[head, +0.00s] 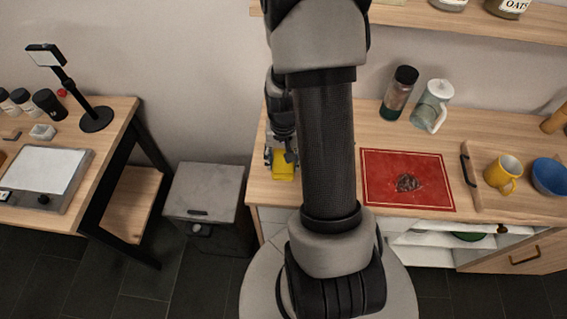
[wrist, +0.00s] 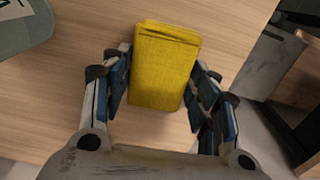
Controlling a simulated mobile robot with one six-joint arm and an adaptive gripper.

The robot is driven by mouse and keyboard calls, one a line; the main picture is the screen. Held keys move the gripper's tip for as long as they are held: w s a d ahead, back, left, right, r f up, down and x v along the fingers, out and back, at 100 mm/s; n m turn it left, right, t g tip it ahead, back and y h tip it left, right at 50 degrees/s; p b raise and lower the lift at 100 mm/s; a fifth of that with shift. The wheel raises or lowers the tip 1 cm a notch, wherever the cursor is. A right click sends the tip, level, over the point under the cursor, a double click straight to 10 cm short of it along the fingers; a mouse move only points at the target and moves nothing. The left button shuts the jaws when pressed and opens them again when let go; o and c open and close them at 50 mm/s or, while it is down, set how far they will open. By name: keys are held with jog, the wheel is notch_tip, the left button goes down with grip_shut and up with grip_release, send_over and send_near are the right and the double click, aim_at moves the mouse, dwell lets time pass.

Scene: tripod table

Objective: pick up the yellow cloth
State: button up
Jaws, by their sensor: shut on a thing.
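The yellow cloth (wrist: 162,70) is a folded, box-like block between my fingers in the wrist view. In the head view the yellow cloth (head: 284,168) shows at the left end of the wooden counter, just left of my arm. My gripper (wrist: 160,90) is shut on it, with a finger on each long side.
A tray holds a yellow mug (head: 503,174) and blue bowl (head: 551,176). A grey bin (head: 205,190) stands left.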

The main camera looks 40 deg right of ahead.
aim_at(283, 162)
notch_tip(283, 162, up, 20)
jog(key=p, duration=0.6)
jog(key=shift+p, duration=0.3)
